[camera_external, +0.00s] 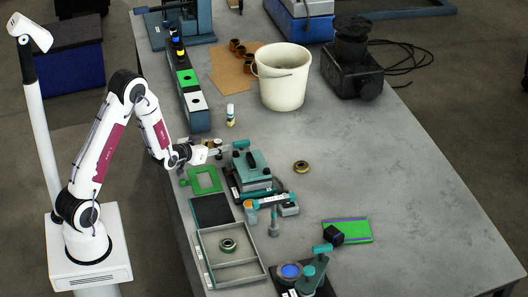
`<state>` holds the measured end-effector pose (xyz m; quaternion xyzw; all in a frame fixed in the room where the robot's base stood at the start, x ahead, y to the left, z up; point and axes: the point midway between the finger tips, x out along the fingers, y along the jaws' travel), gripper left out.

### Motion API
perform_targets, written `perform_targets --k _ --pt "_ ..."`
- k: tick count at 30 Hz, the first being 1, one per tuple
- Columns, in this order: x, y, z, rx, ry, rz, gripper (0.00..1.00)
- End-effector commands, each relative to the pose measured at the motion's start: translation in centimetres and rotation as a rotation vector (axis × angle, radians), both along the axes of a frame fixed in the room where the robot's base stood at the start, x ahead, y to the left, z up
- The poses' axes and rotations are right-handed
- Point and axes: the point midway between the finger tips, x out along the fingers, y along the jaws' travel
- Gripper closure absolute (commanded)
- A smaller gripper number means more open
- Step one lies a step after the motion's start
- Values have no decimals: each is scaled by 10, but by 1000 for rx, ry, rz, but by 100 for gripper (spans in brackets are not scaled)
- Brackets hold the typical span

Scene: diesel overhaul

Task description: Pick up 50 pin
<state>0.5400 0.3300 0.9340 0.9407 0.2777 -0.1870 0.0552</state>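My gripper (222,148) is at the end of my outstretched arm, above the left part of the bench, left of the middle. It is small in this view, and I cannot tell if its fingers are open or shut. A small teal piece (241,144) shows right at its fingertips; I cannot tell whether they touch. I cannot pick out a pin marked 50. Small brass-coloured and dark parts (213,143) show just behind the gripper, partly hidden by it.
A teal-topped device (251,171) stands just in front of the gripper, beside a green frame (203,180). A small bottle (230,115) and a white bucket (283,77) stand behind. A divided tray (231,271) lies nearer. The bench's right side (410,180) is largely clear.

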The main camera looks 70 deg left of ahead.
Motion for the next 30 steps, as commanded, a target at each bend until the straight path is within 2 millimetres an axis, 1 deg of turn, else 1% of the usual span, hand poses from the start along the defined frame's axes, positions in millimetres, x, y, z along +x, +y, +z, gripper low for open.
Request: perform_targets --k 9,11,12,13,23,30 --pt "0 0 0 0 0 0 72" --pt "0 0 0 0 0 0 88" --pt "0 0 0 0 0 0 98" --pt "0 0 0 0 0 0 100" --pt "0 0 1 1 -2 0 100" --pt "0 0 7 1 -2 0 100"
